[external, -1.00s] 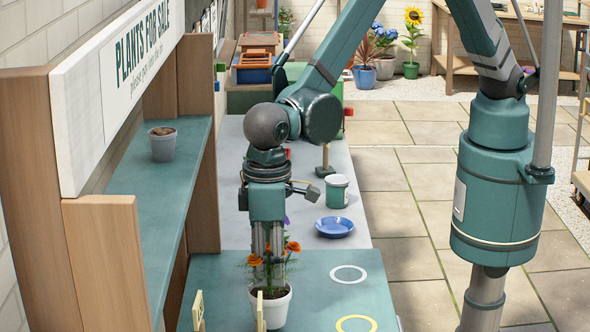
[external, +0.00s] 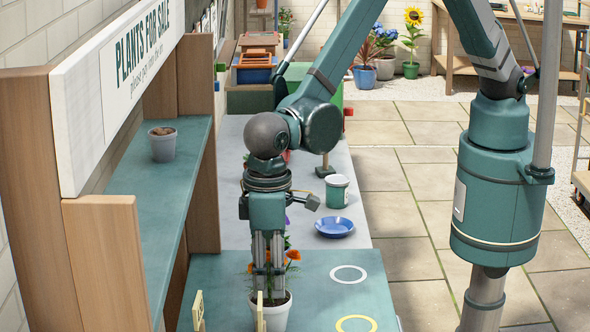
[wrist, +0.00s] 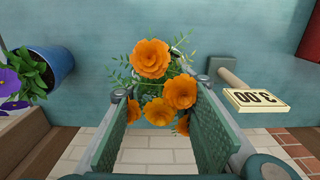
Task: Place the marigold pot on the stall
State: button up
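The marigold pot (external: 273,315) is white with orange blooms and stands upright on the teal front part of the bench. In the wrist view its orange marigold blooms (wrist: 150,58) fill the space between my fingers; its pot is hidden there. My gripper (external: 268,288) points straight down over the plant, fingertips near the pot rim. In the wrist view my gripper (wrist: 160,92) is open, its two pads well apart on either side of the blooms. The stall (external: 165,210) is at the left, with a teal shelf under a "PLANTS FOR SALE" sign (external: 140,50).
A grey pot (external: 163,147) stands on the stall shelf. A blue saucer (external: 334,229) and a green-white tin (external: 337,192) are behind. A price tag (wrist: 257,100) is near my right finger; a blue pot (wrist: 50,68) with purple flowers is at left. White (external: 349,266) and yellow rings mark the teal bench.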

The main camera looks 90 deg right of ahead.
jog(key=shift+r, duration=0.25)
notch_tip(320, 180, up, 12)
jog(key=shift+f+b, duration=0.1)
jog(key=shift+b, duration=0.25)
dwell(0.4)
dwell(0.6)
jog(key=shift+d, duration=0.15)
